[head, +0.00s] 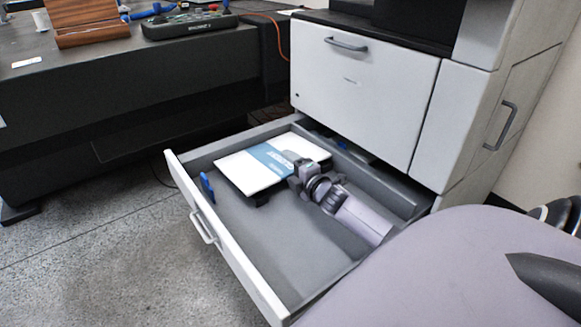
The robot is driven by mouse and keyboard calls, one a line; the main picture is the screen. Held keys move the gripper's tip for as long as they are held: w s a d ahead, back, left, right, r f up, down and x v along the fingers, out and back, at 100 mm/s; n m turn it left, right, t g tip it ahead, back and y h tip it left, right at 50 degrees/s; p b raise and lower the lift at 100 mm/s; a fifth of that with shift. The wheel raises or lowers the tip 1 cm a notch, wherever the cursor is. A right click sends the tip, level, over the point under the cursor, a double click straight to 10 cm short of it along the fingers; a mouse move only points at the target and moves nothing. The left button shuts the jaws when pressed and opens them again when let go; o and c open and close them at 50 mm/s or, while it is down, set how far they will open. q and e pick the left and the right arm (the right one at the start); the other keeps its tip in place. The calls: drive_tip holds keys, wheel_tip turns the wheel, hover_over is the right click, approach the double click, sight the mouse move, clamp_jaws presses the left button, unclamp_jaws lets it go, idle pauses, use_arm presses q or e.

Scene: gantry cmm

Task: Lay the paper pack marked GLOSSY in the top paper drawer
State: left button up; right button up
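The paper pack (243,172), white with a teal band, is inside the open, pulled-out paper drawer (243,262), towards its back left. The lettering on the band is too small to read. My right gripper (291,171) is at the pack's right edge, beside the band, and looks shut on it. The gripper hides part of that edge. The pack seems slightly above the drawer floor, but I cannot tell whether any of it touches.
A blue guide (207,187) stands by the drawer's front wall. The closed printer front (362,95) rises behind the drawer. A dark bench (130,85) with a green-topped device (190,23) stands at left. The near part of the drawer floor is bare.

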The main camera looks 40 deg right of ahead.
drive_tip(key=shift+s+a+r+p, duration=0.1)
drive_tip(key=shift+s+p, duration=0.25)
drive_tip(key=shift+s, duration=0.15)
drive_tip(key=p+v, duration=0.2)
drive_tip(key=v, duration=0.3)
drive_tip(key=shift+r, duration=0.1)
use_arm(q)
drive_tip(key=shift+w+d+n+g+h, duration=0.25)
drive_tip(key=shift+d+n+g+h, duration=0.2)
drive_tip(key=shift+d+g, duration=0.4)
use_arm(e)
drive_tip(key=shift+s+a, duration=0.1)
drive_tip(key=shift+s, duration=0.45)
use_arm(q)
drive_tip(key=shift+d, duration=0.15)
drive_tip(key=shift+t, duration=0.25)
